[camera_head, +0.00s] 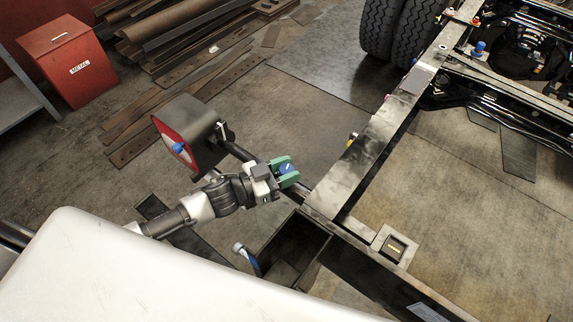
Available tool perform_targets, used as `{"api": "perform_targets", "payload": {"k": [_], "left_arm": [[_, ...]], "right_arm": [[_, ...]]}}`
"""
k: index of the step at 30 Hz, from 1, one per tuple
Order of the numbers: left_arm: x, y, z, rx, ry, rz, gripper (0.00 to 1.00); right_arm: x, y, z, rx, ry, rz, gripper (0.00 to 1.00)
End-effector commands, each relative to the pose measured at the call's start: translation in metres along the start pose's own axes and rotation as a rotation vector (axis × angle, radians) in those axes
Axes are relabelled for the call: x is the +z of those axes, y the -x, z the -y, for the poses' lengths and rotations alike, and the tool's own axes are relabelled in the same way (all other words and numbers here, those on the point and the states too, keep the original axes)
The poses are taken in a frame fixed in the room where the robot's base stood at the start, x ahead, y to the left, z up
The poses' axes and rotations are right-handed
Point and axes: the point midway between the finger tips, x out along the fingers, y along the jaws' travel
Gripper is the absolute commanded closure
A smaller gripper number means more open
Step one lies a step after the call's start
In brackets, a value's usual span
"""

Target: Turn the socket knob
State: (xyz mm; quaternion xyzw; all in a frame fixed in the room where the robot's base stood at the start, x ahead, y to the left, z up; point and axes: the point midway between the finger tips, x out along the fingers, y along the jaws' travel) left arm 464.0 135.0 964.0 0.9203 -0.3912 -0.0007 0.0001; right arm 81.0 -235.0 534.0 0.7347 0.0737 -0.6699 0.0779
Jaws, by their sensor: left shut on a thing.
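The socket knob is a small blue knob (286,169) near the middle of the view, beside the end of the chassis rail. My left gripper (284,171), with green fingers, is shut around it from the left. The fingers hide part of the knob, and its exact turn angle is hard to make out. My right gripper is not in view.
A dark box-shaped lamp (188,132) with a red face stands just behind my left wrist. The steel chassis rail (352,178) runs up to the wheels (392,30). A blue-tipped lever (240,249) is below my gripper.

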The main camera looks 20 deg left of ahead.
Motion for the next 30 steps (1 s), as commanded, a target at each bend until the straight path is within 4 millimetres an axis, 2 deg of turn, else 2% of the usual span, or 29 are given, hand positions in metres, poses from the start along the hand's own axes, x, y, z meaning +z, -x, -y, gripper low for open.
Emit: {"api": "perform_targets", "payload": {"k": [3, 15, 30], "left_arm": [[-0.0015, -0.0001, -0.0018, -0.106, 0.010, -0.003, 0.87], [0.0002, -0.0003, -0.0003, -0.381, 0.006, -0.002, 0.87], [-0.0006, -0.0002, 0.0003, -0.475, -0.001, -0.002, 0.87]], "right_arm": [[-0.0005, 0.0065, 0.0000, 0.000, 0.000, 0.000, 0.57], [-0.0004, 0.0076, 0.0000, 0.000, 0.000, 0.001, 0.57], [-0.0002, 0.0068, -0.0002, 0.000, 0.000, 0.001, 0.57]]}}
